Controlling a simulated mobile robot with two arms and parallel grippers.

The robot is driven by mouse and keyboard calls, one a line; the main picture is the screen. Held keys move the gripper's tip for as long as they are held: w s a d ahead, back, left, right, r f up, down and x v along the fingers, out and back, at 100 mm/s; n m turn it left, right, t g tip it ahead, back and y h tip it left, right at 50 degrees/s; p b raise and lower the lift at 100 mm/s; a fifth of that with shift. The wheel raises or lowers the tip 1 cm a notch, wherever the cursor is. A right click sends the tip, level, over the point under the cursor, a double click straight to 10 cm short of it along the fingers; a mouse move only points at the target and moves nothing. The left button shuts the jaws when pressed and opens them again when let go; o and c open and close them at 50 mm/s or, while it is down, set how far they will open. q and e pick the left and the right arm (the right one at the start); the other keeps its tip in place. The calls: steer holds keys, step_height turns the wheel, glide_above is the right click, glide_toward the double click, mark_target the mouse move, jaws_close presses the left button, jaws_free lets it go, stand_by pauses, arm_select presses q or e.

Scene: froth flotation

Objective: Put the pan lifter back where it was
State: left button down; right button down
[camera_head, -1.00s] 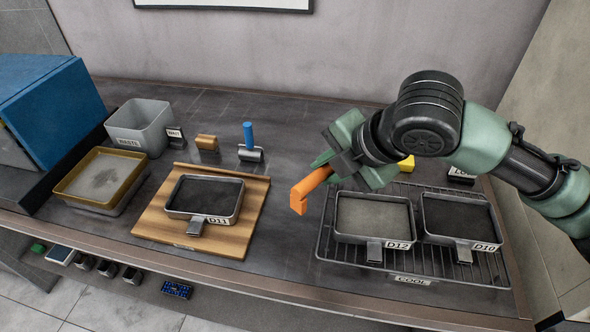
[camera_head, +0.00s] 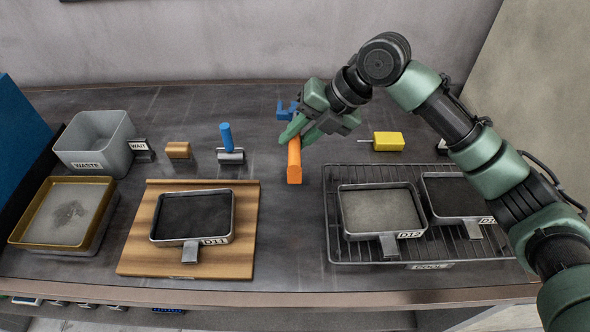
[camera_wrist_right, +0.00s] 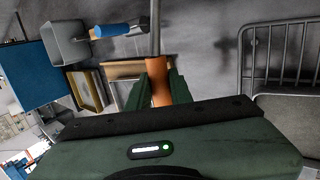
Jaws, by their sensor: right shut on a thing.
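The pan lifter (camera_head: 294,162) has an orange handle. My right gripper (camera_head: 298,136) is shut on it above the dark worktop, between the wooden board and the wire rack. In the right wrist view the orange handle (camera_wrist_right: 160,93) sits between the green fingers, and a grey shaft runs up from it. In the head view the handle points toward the front, and its shaft is hidden. A blue holder-like object (camera_head: 287,108) shows partly behind my right gripper; its full shape is hidden. My left gripper is not in view.
Pan D11 (camera_head: 193,216) lies on the wooden board (camera_head: 134,257). Two more pans, one labelled D12 (camera_head: 379,212), lie on the cooling rack (camera_head: 345,258). A blue-handled roller (camera_head: 227,140), a wooden block (camera_head: 179,150), a yellow-handled tool (camera_head: 388,141) and the waste bin (camera_head: 92,140) stand farther back.

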step_height(320, 180, down, 7)
steer(key=shift+a+f+p, duration=0.1)
steer(key=shift+f+p, duration=0.05)
steer(key=shift+p, duration=0.4)
step_height(320, 180, down, 4)
steer(key=shift+f+p, duration=0.1)
steer(key=shift+p, duration=0.35)
steer(key=shift+w, duration=0.1)
steer(key=shift+f, duration=0.2)
steer(key=c, duration=1.3)
jaws_free()
steer(key=shift+o, duration=0.2)
